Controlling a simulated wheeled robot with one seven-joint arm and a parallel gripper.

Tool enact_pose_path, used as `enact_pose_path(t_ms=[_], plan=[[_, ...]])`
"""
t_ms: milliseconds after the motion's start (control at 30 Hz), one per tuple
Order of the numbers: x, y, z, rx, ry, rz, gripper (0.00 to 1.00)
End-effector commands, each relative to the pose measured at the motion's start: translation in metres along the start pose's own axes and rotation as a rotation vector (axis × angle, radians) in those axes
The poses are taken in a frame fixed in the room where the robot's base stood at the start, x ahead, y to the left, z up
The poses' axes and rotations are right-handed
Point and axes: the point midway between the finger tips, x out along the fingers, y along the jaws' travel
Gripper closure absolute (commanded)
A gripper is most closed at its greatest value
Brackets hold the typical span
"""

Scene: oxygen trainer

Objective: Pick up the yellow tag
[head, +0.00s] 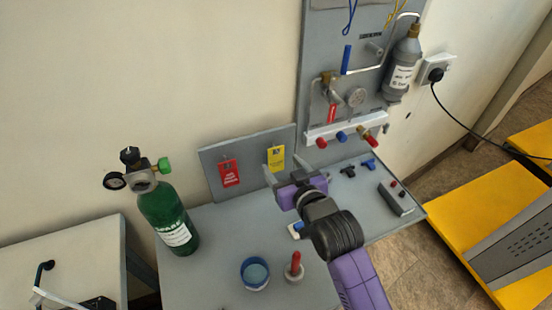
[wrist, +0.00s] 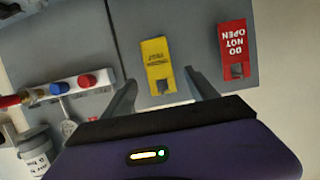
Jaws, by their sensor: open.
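The yellow tag (head: 276,158) hangs on the small grey upright board, to the right of a red tag. In the wrist view the yellow tag (wrist: 157,62) shows upside down, with its hole end toward my gripper. My gripper (head: 283,170) is open and empty, close in front of the yellow tag. In the wrist view the two fingers of my gripper (wrist: 163,85) stand on either side of the tag's hole end, with gaps on both sides. Whether the fingertips reach the tag's depth is unclear.
A red tag (head: 229,173) reading "DO NOT OPEN" hangs beside it. A green cylinder (head: 168,220) with a gauge stands left. A blue cup (head: 254,273) and a red-handled item (head: 294,268) stand on the grey table (head: 213,275). A valve panel (head: 313,80) rises behind on the right.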

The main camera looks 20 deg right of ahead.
Motion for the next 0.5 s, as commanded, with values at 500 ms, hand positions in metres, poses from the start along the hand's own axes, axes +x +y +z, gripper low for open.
enact_pose_path(t_ms=[500], plan=[[0.030,0.001,-0.001,0.000,0.001,0.000,0.33]])
